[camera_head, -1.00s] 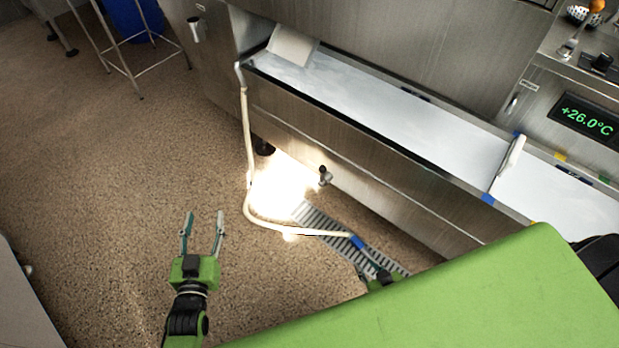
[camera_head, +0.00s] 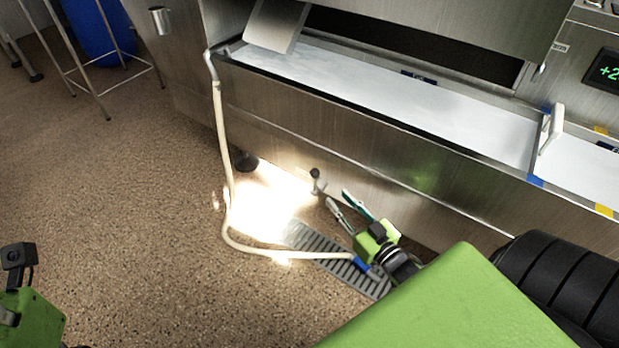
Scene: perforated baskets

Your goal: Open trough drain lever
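The trough (camera_head: 440,150) is a long steel basin with pale contents along the wall. A small drain valve with a dark-tipped lever (camera_head: 316,182) sticks out low under its front, near the bright light patch. My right gripper (camera_head: 338,196) is just right of and below the lever, its two fingers spread and pointing toward it. Nothing shows between the fingers, and they appear apart from the lever. A green and black part of my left arm (camera_head: 30,315) shows at the lower left edge; its fingers are not visible.
A cream hose (camera_head: 226,180) hangs from the trough's left corner and runs along the floor to a blue end (camera_head: 362,265) by my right wrist. A floor grate (camera_head: 325,248) lies beneath. A metal stand (camera_head: 95,70) and blue drum are upper left. The left floor is open.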

